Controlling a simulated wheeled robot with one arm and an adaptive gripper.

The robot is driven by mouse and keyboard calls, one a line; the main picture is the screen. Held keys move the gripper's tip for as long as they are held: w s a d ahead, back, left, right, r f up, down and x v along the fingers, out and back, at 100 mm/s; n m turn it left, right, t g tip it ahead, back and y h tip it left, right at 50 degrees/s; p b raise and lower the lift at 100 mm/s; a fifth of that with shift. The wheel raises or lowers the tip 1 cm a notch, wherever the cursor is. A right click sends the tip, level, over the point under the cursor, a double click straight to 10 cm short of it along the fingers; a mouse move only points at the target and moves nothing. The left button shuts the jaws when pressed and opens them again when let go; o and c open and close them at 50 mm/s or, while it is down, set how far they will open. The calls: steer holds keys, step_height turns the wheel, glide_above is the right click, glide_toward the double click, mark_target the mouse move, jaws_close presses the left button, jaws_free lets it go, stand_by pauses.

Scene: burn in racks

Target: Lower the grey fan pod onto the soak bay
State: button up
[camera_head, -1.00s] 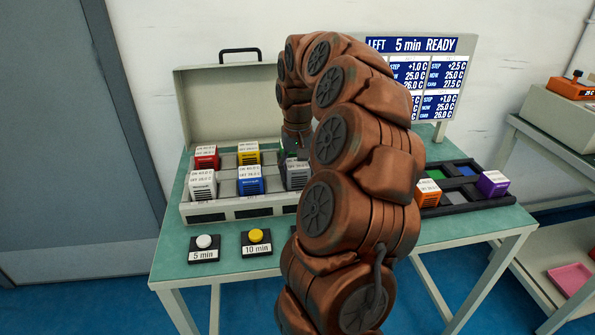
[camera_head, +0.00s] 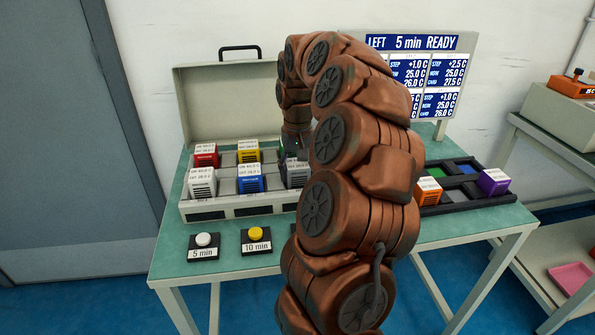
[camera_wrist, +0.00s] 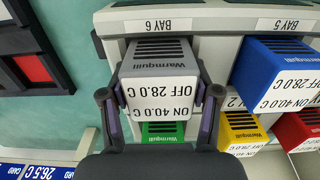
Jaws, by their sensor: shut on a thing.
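The grey fan pod (camera_wrist: 160,80) has a white label reading OFF 28.0 C and ON 40.0 C. My gripper (camera_wrist: 160,97) is shut on it, one finger at each side. The pod is at the slot marked BAY 6 in the wrist view. In the head view the grey pod (camera_head: 297,174) is at the front row's right end, about level with the blue pod (camera_head: 250,180). Its lower part is hidden, so I cannot tell if it rests on the bay floor. The soak bay unit (camera_head: 228,212) is a pale case with an open lid.
Red (camera_head: 205,155), yellow (camera_head: 248,152), white (camera_head: 202,182) and green (camera_wrist: 165,128) pods stand close by in the unit. Two buttons (camera_head: 204,240) are in front. A black tray (camera_head: 468,204) with orange and purple pods lies right; a display (camera_head: 436,72) stands behind.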

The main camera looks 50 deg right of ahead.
steer(key=shift+f, duration=0.1)
stand_by(0.3)
steer(key=o, duration=1.4)
steer(key=shift+r, duration=6)
